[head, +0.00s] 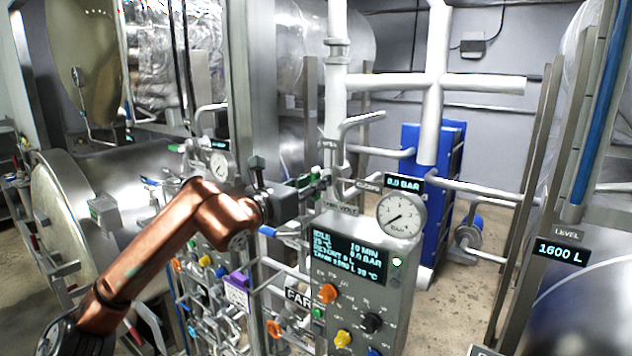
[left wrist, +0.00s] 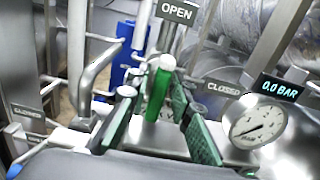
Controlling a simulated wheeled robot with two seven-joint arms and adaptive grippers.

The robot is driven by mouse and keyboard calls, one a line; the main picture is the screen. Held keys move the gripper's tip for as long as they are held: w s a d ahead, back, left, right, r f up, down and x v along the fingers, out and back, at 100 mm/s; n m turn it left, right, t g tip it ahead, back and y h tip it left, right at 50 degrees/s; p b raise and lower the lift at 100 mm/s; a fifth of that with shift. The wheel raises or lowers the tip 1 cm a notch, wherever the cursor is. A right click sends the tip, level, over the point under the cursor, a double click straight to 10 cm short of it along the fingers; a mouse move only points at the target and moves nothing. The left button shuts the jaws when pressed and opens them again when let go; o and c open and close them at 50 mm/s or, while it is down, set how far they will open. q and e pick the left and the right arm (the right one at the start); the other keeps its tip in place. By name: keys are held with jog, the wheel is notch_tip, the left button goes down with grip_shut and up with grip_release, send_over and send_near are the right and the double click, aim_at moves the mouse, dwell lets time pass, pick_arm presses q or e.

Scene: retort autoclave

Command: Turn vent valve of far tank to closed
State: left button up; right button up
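The vent valve's green handle (left wrist: 158,88) stands upright between the fingers of my left gripper (left wrist: 158,118) in the left wrist view. Its top points toward the OPEN sign (left wrist: 176,11); a CLOSED sign (left wrist: 222,88) is to the right. The fingers are apart, with gaps visible beside the handle. In the head view my left gripper (head: 318,186) is at the pipework above the far tank's control panel (head: 352,285), left of the pressure gauge (head: 401,214). There the gripper mostly hides the handle. My right gripper is not visible.
The gauge also shows in the left wrist view (left wrist: 257,121), close right of the gripper, under a 0.0 BAR display (left wrist: 280,88). White pipes (head: 436,100) rise behind the panel. A metal post (head: 252,110) stands behind my left wrist. A blue unit (head: 434,165) is farther back.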

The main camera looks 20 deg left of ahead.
pick_arm(q)
grip_shut()
dwell(0.3)
jog(key=m+b, duration=0.2)
jog(key=shift+d+f+m, duration=0.1)
jog(key=shift+d+m, duration=0.05)
jog(key=shift+m, duration=0.25)
jog(key=shift+m+b, duration=0.5)
jog(key=shift+m, duration=0.5)
jog(key=m, duration=0.2)
jog(key=shift+s+d+m+b, duration=0.1)
jog(key=shift+m+b, duration=0.2)
jog(key=shift+b, duration=0.05)
jog(key=m, duration=0.5)
jog(key=shift+d+f, duration=0.1)
jog(key=m, duration=0.5)
jog(key=shift+f, duration=0.15)
jog(key=shift+f+m, duration=0.1)
jog(key=shift+m, duration=0.3)
jog(key=shift+o, duration=1.7)
grip_release()
